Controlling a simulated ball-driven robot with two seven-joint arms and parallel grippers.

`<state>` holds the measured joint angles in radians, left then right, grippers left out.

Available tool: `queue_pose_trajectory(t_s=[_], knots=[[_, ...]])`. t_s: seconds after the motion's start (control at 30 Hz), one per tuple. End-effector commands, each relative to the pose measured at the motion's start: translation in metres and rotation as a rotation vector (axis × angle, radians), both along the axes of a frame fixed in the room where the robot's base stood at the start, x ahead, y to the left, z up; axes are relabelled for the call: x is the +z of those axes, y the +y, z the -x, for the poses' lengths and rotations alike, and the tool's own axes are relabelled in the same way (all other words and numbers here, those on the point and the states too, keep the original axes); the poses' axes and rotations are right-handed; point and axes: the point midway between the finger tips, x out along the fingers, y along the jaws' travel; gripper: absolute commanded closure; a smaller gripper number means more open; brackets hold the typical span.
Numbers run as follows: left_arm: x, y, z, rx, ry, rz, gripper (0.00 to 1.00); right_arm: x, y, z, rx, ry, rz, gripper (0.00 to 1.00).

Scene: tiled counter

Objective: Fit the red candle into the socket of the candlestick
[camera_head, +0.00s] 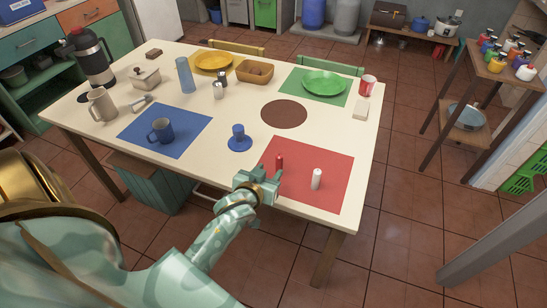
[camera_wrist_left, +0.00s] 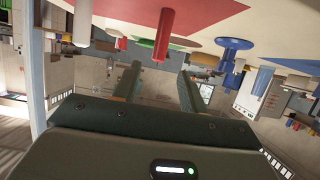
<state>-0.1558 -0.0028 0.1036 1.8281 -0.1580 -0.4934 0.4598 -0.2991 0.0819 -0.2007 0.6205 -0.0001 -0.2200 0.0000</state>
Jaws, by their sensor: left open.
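The red candle (camera_head: 279,162) stands upright on the red mat. The blue candlestick (camera_head: 238,137), a round base with a short upright socket, stands on the bare table to the left of the mat. My left gripper (camera_head: 265,186) is at the mat's near left edge, just short of the red candle, open and apart from it. The left wrist view appears upside down. There the red candle (camera_wrist_left: 163,35) hangs above the gap between the open fingers (camera_wrist_left: 158,76), and the candlestick (camera_wrist_left: 231,55) is to its right. My right gripper is not in view.
A white candle (camera_head: 316,179) stands on the red mat (camera_head: 330,158), right of the red one. A brown round mat (camera_head: 284,114) lies behind. Bare table surrounds the candlestick.

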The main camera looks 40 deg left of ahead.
Motion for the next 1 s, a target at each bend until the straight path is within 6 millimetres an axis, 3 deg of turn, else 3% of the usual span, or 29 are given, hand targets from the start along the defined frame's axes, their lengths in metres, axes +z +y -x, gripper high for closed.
queue_pose_trajectory(t_s=[0.2,0.43,0.53,0.57,0.67,0.77,0.8,0.87,0.9,1.0], knots=[[0.01,-0.006,0.023,0.0,0.0,0.001,0.58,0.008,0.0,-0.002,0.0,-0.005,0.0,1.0],[0.009,-0.006,0.025,0.0,0.001,0.0,0.58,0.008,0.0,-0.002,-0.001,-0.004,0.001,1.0],[-0.005,-0.01,0.028,-0.013,0.031,0.0,0.58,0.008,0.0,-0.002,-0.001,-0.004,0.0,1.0],[-0.017,-0.013,0.031,-0.022,0.054,0.0,0.58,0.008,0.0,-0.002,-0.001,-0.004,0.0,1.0],[-0.077,-0.029,0.052,-0.077,0.18,0.001,0.58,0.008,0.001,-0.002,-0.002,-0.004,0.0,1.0],[-0.161,-0.051,0.099,-0.16,0.367,-0.003,0.58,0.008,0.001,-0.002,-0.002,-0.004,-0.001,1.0],[-0.198,-0.06,0.128,-0.199,0.455,-0.005,0.58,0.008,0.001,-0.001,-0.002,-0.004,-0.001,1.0],[-0.248,-0.07,0.179,-0.26,0.59,-0.013,0.58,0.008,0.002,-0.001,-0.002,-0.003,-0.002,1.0],[-0.276,-0.074,0.216,-0.297,0.676,-0.018,0.58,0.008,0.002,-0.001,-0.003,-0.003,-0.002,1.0],[-0.325,-0.078,0.308,-0.38,0.868,-0.033,0.58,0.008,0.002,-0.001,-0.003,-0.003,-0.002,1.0]])
